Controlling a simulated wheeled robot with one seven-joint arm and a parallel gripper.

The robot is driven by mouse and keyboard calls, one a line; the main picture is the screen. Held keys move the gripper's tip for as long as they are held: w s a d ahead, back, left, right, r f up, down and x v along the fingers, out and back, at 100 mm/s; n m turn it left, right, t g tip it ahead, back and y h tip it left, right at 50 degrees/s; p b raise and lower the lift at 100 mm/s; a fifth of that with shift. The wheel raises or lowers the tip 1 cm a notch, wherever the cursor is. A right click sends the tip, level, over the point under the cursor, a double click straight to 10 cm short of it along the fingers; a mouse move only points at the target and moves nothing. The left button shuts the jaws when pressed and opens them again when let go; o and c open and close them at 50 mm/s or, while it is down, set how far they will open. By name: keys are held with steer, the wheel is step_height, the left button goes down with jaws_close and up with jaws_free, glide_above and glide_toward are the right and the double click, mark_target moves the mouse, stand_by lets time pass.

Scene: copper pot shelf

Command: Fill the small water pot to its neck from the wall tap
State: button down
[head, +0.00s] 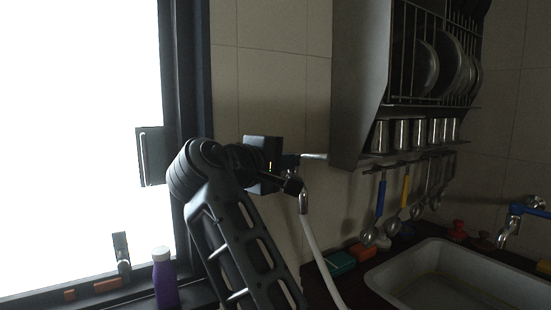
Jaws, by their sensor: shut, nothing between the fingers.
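A metal wall tap (303,200) shows just right of my gripper, its spout pointing down. A white strand (318,252) runs down from the spout toward the counter; I cannot tell if it is water or a hose. My gripper (291,186) is shut and empty, close beside this tap; whether it touches is unclear. My arm hides part of the tap and the wall. A second tap (510,224) with a blue handle stands over the sink at the right. I cannot make out the small water pot.
The sink (400,257) is at lower right. A dish rack (360,80) with plates and steel cups (402,136) hangs above. Ladles (379,207) hang under it. A purple bottle (164,278) stands by the window at left. A green block (340,264) lies left of the sink.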

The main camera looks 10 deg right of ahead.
mark_target(317, 157)
steer(key=p+x, duration=0.1)
steer(key=x, duration=0.6)
steer(key=d+n+t+y+p, duration=0.1)
steer(key=p, duration=0.1)
steer(key=shift+d+r+p, duration=0.25)
steer(key=shift+p, duration=0.15)
steer(key=shift+w+d+f, duration=0.2)
steer(key=shift+w+d, duration=0.05)
steer(key=shift+d, duration=0.15)
